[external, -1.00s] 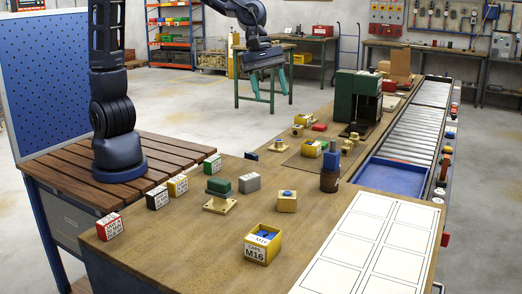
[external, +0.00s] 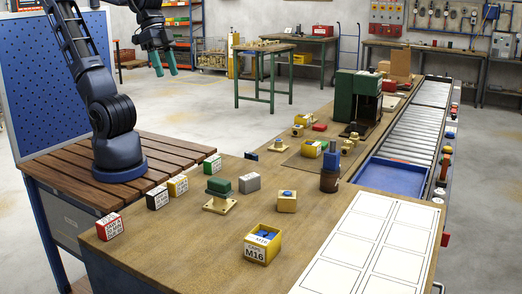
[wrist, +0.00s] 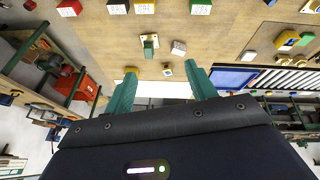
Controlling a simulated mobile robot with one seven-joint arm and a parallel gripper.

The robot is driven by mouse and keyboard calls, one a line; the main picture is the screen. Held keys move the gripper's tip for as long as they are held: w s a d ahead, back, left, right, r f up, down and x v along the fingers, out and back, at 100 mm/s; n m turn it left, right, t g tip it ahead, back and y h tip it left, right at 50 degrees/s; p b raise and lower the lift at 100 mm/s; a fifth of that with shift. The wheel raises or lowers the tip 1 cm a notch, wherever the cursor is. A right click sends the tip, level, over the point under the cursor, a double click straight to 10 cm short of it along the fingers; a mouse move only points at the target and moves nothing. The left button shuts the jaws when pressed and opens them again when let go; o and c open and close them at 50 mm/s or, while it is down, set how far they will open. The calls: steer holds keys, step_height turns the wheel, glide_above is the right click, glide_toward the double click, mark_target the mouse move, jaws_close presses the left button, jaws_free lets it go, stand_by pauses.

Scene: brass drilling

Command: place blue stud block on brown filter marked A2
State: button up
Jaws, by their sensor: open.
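A blue block with a small dark stud on top (external: 332,160) appears to stand on a brown cylinder (external: 329,183) at the middle right of the wooden bench in the external view. I cannot read an A2 mark on the cylinder. My gripper (external: 165,71) is open and empty, with teal fingers, high up at the back left and far from the blue block. In the wrist view my gripper (wrist: 161,72) shows both fingers spread, with nothing between them.
A yellow M16 box (external: 262,246) with blue pieces stands at the front of the bench. A brass block with a blue top (external: 287,203), a green-topped brass piece (external: 219,188) and a grey block (external: 249,183) stand nearby. A blue tray (external: 390,174) lies at right.

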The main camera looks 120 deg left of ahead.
steer(key=shift+s+d+f+m+y, duration=0.1)
steer(key=shift+s+f+m+y, duration=0.1)
steer(key=shift+s+m, duration=0.5)
steer(key=shift+s+d+f+m+y, duration=0.1)
steer(key=shift+s+f+m, duration=0.05)
steer(key=shift+s+m, duration=0.55)
steer(key=shift+s, duration=0.1)
